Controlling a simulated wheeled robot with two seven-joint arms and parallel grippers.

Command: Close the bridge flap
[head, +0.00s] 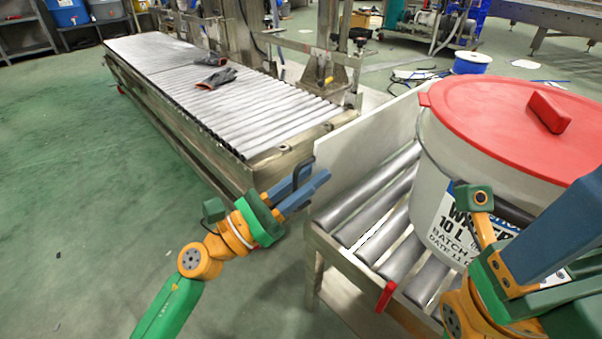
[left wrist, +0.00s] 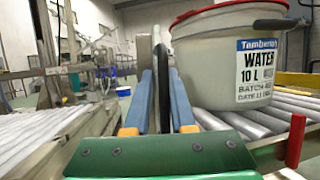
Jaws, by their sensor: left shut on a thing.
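The bridge flap (head: 372,128) is a pale flat plate standing upright at the near end of the short roller conveyor, beside the gap to the long conveyor. A dark handle (head: 299,168) shows at its left end. My left gripper (head: 306,186) is shut on this handle. In the left wrist view the dark handle (left wrist: 176,82) runs between the two blue fingers, with the flap close to edge-on behind. My right gripper (head: 553,238) is at the right edge, in front of the bucket. Its fingertips are cut off or hidden, so its opening is unclear.
A lidded water bucket (head: 432,160) stands on the short conveyor (head: 377,204), with a red stop (head: 386,297) at the near side. The long roller conveyor (head: 190,82) lies beyond the gap, with dark gloves (head: 216,78) on it. Green floor at left is clear.

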